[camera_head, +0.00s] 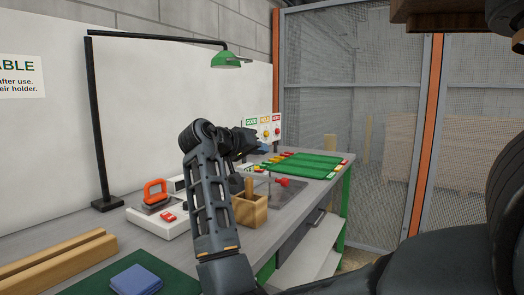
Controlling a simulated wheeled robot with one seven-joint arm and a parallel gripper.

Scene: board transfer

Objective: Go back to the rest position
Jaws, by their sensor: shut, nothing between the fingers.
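My arm rises from the bottom of the head view, bends at its joint near the middle and reaches away over the workbench (100,240). My gripper (258,149) is at the far end of the arm, small, dark and partly hidden by the arm's own links. It is shut with nothing held, above the bench behind the wooden box. A green board (303,165) lies flat at the far right end of the bench, with small red and yellow pieces along its edges.
A wooden box (250,211) stands right of my forearm. An orange-handled tool (155,193) and a white device lie left of it. A green lamp (230,60) overhangs the bench. Wooden beams (55,262) and a blue block (136,280) lie in front. A mesh fence (380,130) stands behind.

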